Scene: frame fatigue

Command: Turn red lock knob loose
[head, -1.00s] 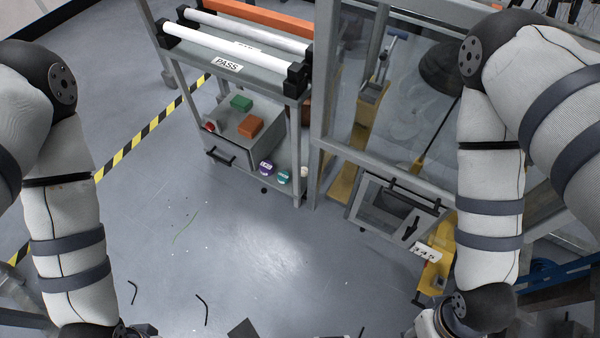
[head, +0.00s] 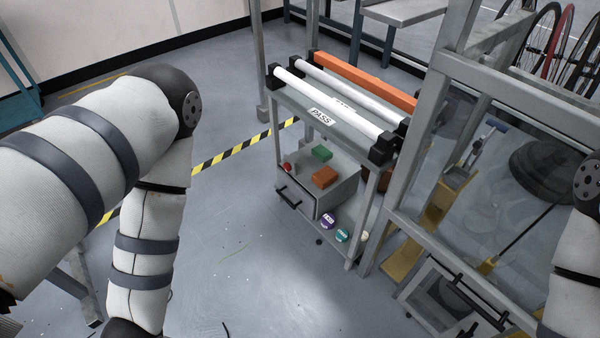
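A small red knob-like part (head: 287,168) shows at the left side of the grey drawer box (head: 330,199) on the lower shelf of the rack. It is too small to tell how it is turned. The drawer box has a dark handle (head: 288,197) on its front. My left arm comes in from the left and runs down out of the bottom edge; its gripper is out of view. My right arm shows only at the right edge, and its gripper is also out of view. Both arms are well apart from the red part.
A green block (head: 321,153) and an orange block (head: 325,177) lie on the drawer box. Purple and teal round items (head: 342,235) sit beside it. White and orange rollers top the rack above a PASS label (head: 321,116). A glazed frame (head: 418,150) stands right; open floor (head: 250,285) lies in front.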

